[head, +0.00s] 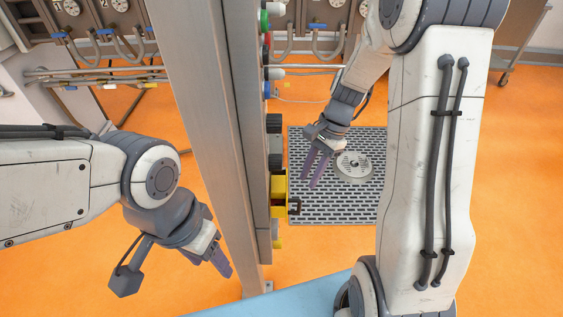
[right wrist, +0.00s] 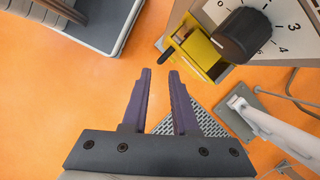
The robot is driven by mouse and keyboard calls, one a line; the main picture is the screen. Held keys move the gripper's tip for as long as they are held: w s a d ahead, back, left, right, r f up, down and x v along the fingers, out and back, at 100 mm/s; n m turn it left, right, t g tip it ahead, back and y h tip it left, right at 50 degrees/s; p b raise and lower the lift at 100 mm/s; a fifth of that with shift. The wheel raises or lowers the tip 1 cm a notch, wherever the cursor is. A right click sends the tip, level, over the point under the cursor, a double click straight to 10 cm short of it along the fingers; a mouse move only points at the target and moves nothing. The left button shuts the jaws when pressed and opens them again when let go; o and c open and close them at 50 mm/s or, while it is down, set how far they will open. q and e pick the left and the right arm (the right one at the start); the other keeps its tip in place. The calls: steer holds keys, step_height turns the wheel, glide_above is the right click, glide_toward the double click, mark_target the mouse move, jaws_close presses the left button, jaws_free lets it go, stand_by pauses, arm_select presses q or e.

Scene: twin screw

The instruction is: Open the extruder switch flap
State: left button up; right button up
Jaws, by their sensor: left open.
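The yellow switch housing (head: 279,190) sits on the side of a grey upright panel in the head view, with a dark handle-like piece (head: 294,206) sticking out. In the right wrist view the yellow housing (right wrist: 192,50) is at the upper right, beside a black knob (right wrist: 243,36) and a numbered dial; I cannot tell whether its flap is open or shut. My right gripper (head: 312,181), also in the right wrist view (right wrist: 160,73), is open and empty, apart from the housing. My left gripper (head: 226,264) is open on the panel's other side; nothing shows between its fingers.
The tall grey post (head: 205,120) stands between my two arms. A floor grate (head: 340,205) with a round drain (head: 355,165) lies below my right gripper. Pipes and gauges line the back wall. Orange floor around the grate is clear.

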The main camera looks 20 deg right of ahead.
steer(key=s+a+r+n+h+p, duration=0.1)
steer(key=s+a+r+n+p, duration=0.5)
steer(key=r, duration=0.5)
steer(key=a+n, duration=0.2)
steer(key=a, duration=0.1)
steer(key=shift+r+h, duration=0.25)
steer(key=shift+h, duration=0.15)
